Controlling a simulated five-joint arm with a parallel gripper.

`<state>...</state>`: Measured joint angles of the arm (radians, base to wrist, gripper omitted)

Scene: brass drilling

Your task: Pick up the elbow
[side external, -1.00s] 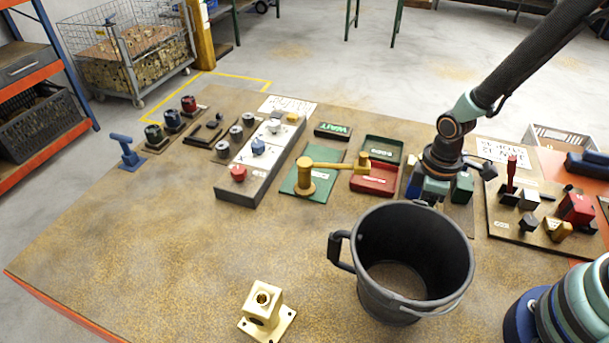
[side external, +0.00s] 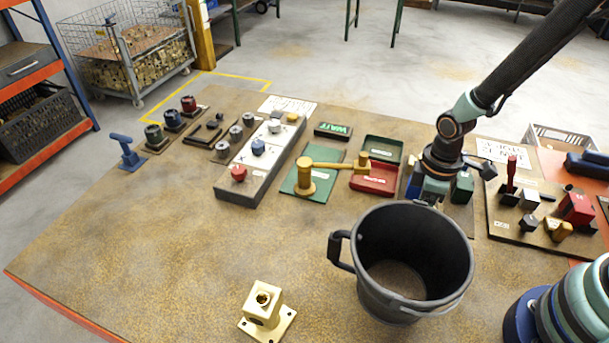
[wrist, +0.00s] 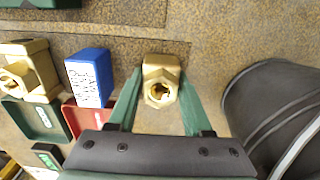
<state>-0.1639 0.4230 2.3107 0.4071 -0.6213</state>
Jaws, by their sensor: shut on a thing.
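The brass elbow (wrist: 160,68) has a blocky body and a hexagonal end with a round hole. In the wrist view it sits between the two green fingers of my gripper (wrist: 160,82), which are shut on it. In the side view my gripper (side external: 430,188) is low behind the black bucket, among coloured blocks. The elbow cannot be made out there, and the bucket rim and blocks hide the fingertips. The wrist view does not show clearly whether the elbow touches the surface below.
The black bucket (side external: 357,262) stands right in front of my gripper and shows at right in the wrist view (wrist: 262,100). A blue block (wrist: 90,78) and a red tray (wrist: 82,122) are at left. A brass flanged fitting (side external: 266,312) stands at front. The table's left front is clear.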

